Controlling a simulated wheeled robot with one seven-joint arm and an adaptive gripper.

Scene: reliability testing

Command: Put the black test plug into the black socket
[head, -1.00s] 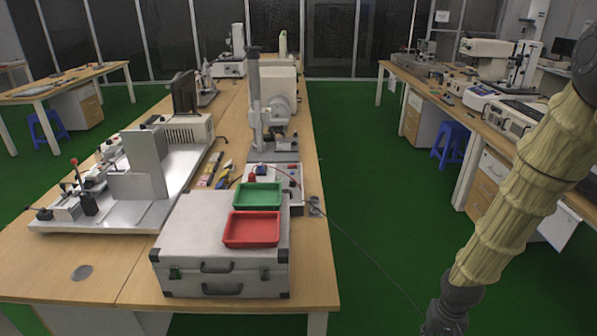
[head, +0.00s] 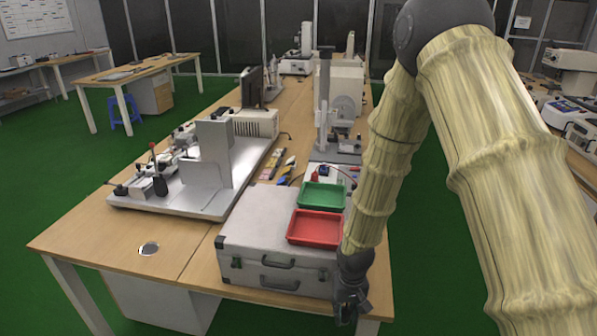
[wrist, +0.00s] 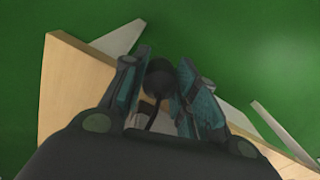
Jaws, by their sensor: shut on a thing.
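My gripper (head: 350,312) is at the front right corner of the near table, beside the silver case, pointing down. In the wrist view, its two teal-padded fingers (wrist: 160,95) are shut on a dark, rounded thing, which looks like the black test plug (wrist: 158,76). A dark lead or stem hangs below it. A pale box (head: 313,170) with small red and blue parts on top stands behind the green tray. My arm hides its right side. I cannot make out the black socket in either view.
The silver case (head: 262,225) carries a red tray (head: 315,228) and a green tray (head: 322,196). A metal test rig (head: 205,170) stands at left and a grey stand instrument (head: 335,120) behind the box. The table's front left (head: 110,228) is mostly clear.

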